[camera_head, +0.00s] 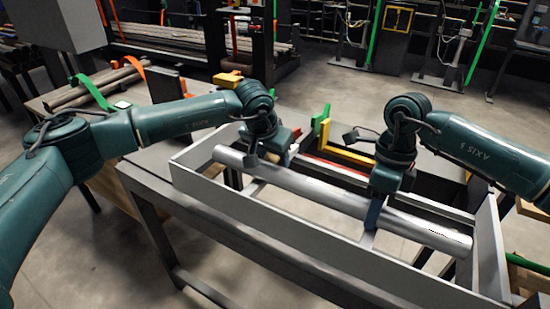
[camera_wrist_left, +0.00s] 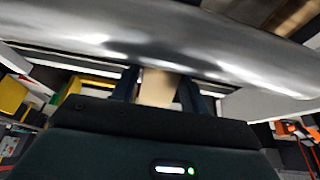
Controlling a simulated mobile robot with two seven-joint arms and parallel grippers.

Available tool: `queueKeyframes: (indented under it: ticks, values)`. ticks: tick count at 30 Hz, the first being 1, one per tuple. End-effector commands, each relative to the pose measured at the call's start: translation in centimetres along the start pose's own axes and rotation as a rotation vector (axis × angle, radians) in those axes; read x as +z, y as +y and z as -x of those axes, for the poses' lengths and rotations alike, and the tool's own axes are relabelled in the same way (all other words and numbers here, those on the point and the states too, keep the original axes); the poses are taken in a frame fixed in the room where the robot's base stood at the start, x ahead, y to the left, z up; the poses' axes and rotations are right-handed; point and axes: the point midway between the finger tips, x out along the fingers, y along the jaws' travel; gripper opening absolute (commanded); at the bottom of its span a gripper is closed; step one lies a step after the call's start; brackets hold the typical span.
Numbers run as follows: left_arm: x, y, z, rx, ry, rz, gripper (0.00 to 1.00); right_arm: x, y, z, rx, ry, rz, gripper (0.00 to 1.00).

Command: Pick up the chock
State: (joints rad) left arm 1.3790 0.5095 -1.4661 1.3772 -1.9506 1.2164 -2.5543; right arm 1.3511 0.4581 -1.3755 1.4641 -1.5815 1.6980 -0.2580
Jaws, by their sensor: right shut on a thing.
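A long shiny metal tube (camera_head: 310,191) lies lengthwise in the grey frame (camera_head: 240,215). My right gripper (camera_head: 372,215) is shut on the tube, right of its middle. My left gripper (camera_head: 251,160) is at the tube's left part. In the left wrist view the fingers of my left gripper (camera_wrist_left: 160,90) are apart, with a small beige block (camera_wrist_left: 158,88), possibly the chock, between or just beyond them. Whether they press on it cannot be told. The tube (camera_wrist_left: 150,40) crosses that view and hides the block's upper part. A tan piece (camera_head: 291,155) shows beside the left gripper in the head view.
The frame stands on a grey table (camera_head: 160,222). A bench at the left holds metal bars (camera_head: 95,88).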

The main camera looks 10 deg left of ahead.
Motion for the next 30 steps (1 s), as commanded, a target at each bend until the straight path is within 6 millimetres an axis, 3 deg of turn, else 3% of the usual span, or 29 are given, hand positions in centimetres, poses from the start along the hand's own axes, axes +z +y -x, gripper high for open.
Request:
queueKeyframes:
  ticks: [11, 19, 30]
  values:
    - [0.0, 0.0, 0.1, 0.0, 0.001, 0.001, 0.14, 0.0, 0.0, 0.1, -0.001, -0.001, 0.0, 0.02]
    - [-0.3, 0.0, 0.5, 0.0, 0.003, 0.001, 0.14, 0.0, 0.0, 0.1, -0.001, -0.001, 0.0, 0.02]
    - [-2.9, 0.0, 6.7, 0.0, 0.004, 0.0, 0.14, 0.0, -0.1, 0.1, -0.001, -0.001, -0.002, 0.02]
